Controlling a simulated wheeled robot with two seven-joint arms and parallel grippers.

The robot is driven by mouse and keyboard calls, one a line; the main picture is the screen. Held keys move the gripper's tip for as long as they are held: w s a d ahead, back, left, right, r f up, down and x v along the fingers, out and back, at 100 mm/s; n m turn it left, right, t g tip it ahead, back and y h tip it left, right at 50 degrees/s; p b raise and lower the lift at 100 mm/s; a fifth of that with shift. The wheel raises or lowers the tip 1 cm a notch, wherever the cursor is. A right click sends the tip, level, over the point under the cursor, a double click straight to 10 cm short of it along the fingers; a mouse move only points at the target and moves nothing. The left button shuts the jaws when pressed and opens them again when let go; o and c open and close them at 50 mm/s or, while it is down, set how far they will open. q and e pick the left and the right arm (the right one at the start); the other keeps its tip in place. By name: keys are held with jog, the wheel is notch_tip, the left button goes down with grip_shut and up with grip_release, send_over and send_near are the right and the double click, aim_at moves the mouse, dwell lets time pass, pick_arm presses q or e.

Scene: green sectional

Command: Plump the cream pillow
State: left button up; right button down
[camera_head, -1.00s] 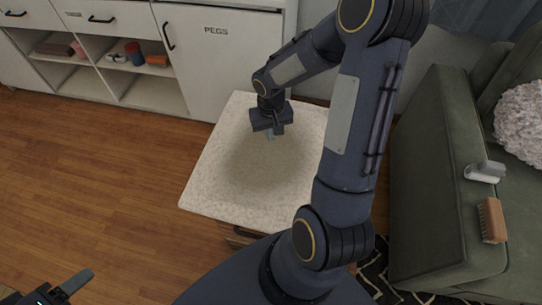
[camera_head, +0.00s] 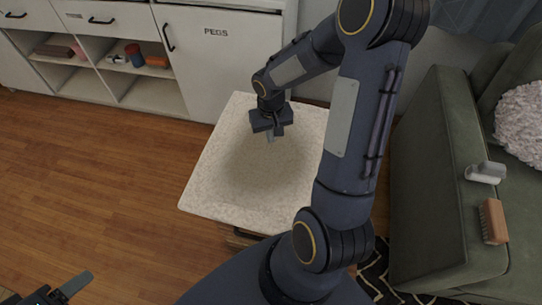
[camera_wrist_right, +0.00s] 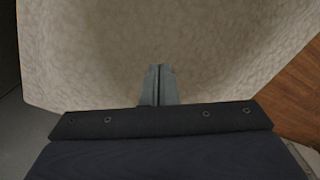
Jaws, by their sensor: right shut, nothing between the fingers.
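The cream pillow (camera_head: 215,190) is a broad, speckled, square shape lying flat on a low wooden piece of furniture. Its middle looks darker, and its corners are rounded. It also fills much of the right wrist view (camera_wrist_right: 90,50). My right gripper (camera_head: 271,138) is over the pillow's far part, pointing down. In the right wrist view its fingers (camera_wrist_right: 158,85) are together with nothing between them. I cannot tell whether the fingertips touch the pillow. Part of my left gripper (camera_head: 75,284) shows at the bottom left, with one finger visible. My right arm hides the pillow's right side.
A green sofa (camera_head: 425,200) stands at the right, with a fluffy pale cushion (camera_head: 522,125), a white object (camera_head: 486,172) and a brush (camera_head: 493,221). White cabinets (camera_head: 225,60) line the back. The wooden floor (camera_head: 100,190) at the left is clear.

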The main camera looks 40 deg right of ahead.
jog(key=shift+r+p, duration=0.65)
jog(key=shift+r, duration=0.1)
jog(key=shift+f, duration=0.2)
jog(key=shift+f+b, duration=0.65)
jog(key=shift+b, duration=0.15)
jog(key=shift+r, duration=0.1)
jog(key=shift+s+f, duration=0.1)
jog(key=shift+f, duration=0.1)
dwell(0.6)
jog(key=shift+r, duration=0.1)
jog(key=shift+r+p, duration=0.4)
jog(key=shift+r, duration=0.3)
